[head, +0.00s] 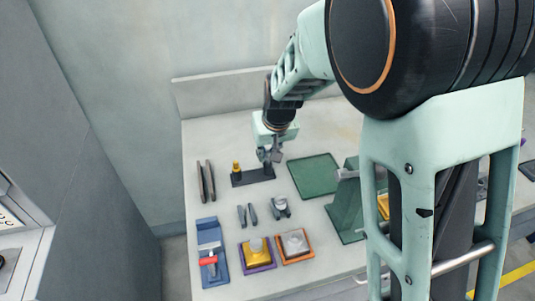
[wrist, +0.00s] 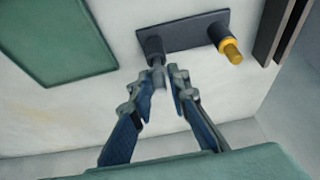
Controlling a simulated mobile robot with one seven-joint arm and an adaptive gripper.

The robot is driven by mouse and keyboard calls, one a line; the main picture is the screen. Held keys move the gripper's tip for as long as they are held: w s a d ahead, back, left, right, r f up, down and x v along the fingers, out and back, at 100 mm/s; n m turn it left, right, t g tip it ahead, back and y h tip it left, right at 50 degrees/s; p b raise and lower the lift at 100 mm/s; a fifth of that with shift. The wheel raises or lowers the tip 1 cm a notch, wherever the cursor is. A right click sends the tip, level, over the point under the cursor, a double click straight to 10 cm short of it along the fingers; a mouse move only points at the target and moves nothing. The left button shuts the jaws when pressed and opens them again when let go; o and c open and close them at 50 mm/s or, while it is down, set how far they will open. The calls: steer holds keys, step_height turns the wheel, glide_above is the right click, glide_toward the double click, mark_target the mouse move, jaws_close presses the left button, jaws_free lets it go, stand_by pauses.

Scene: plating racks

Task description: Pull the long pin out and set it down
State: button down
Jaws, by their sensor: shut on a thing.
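A dark flat plate (head: 262,175) lies on the bench, with a dark upright socket and a yellow-and-orange peg (head: 236,167) on it. In the wrist view the plate (wrist: 190,32) spans the top, with the yellow peg (wrist: 231,50) to the right of the dark socket (wrist: 154,46). My gripper (head: 270,157) is over the plate's right part. In the wrist view my gripper (wrist: 166,85) is shut on a thin grey pin (wrist: 158,70). The pin lines up with the socket; I cannot tell whether its end is still inside. The fingers hide part of the pin.
A green mat (head: 315,175) lies right of the plate, and a green stand (head: 345,210) is farther right. Two dark upright slats (head: 206,181) stand to the left. In front are small grey parts (head: 280,208), a blue tray (head: 213,275) and two coloured trays holding blocks.

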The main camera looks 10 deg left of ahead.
mark_target(268, 150)
steer(key=shift+r, duration=0.2)
stand_by(0.4)
steer(key=shift+r+p, duration=1.15)
steer(key=shift+r, duration=0.4)
steer(key=s+d+r+m+h+p, duration=0.1)
steer(key=d+r+m+p, duration=0.2)
steer(key=d, duration=0.9)
steer(key=s+d+r+m+h+p, duration=0.1)
steer(key=d+r+m+p, duration=0.15)
steer(key=d, duration=1.05)
step_height(268, 150, up, 13)
steer(key=p, duration=0.5)
step_height(268, 150, down, 14)
steer(key=b, duration=0.4)
steer(key=shift+r+t, duration=0.25)
steer(key=shift+t, duration=0.05)
